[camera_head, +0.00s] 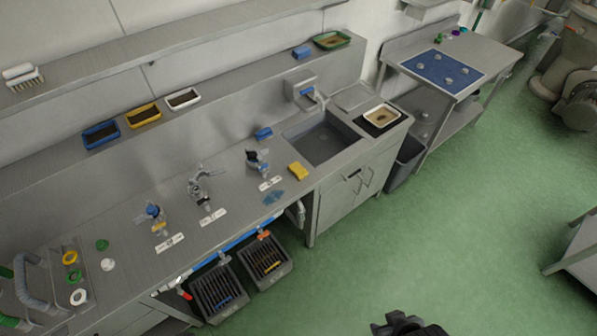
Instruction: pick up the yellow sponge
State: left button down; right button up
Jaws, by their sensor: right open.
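The yellow sponge (298,170) lies on the grey metal counter, near its front edge and just left of the sink. Nothing covers it. My right gripper (405,323) shows as a dark shape at the bottom edge, partly cut off. It is open, over the green floor, and well away from the sponge, below and to the right of it in the picture. My left gripper is not in view.
The sink (322,142) is right of the sponge, with a blue block (264,133) at its left rim. Taps stand left along the counter (228,186). Two dark slatted bins (219,291) sit below the front edge. Open green floor (440,235) lies right.

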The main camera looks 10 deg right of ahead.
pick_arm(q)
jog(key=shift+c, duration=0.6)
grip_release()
